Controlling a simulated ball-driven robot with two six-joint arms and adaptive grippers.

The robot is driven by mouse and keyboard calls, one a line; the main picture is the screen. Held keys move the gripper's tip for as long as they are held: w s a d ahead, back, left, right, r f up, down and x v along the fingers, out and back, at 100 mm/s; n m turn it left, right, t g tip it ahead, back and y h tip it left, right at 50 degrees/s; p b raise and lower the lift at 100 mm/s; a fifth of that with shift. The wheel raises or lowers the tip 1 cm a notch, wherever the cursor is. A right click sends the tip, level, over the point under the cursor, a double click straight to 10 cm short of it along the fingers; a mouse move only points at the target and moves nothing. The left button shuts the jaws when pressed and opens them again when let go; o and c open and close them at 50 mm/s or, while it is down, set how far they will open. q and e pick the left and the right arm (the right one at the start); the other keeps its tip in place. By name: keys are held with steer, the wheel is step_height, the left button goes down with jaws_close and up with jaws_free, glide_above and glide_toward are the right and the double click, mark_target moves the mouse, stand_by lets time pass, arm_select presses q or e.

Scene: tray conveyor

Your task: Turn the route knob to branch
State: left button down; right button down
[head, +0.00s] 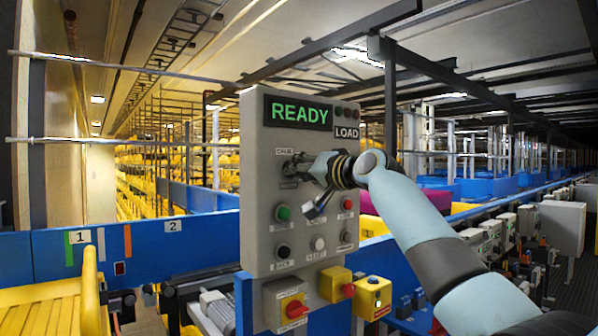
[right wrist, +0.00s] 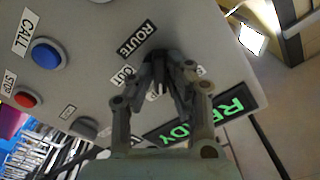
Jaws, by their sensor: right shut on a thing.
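The grey control panel (head: 262,215) stands upright in the middle of the head view. My right gripper (head: 306,172) is at its upper part, under the screen reading READY (head: 298,112). In the right wrist view my right gripper (right wrist: 165,75) is shut on the route knob (right wrist: 159,89), between the ROUTE label (right wrist: 137,37) and the green screen letters. The fingers hide most of the knob, so I cannot tell which way it points. An OUT label (right wrist: 122,76) sits beside it; another label is partly covered. My left gripper is not in view.
Below the knob are a green button (head: 283,212), a red button (head: 348,204) and other controls. A yellow tray (head: 50,310) lies at lower left; blue conveyor sides (head: 140,248) run behind.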

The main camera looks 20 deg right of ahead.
steer(key=shift+m+p, duration=3.8)
steer(key=shift+m, duration=0.1)
steer(key=c, duration=1.3)
jaws_free()
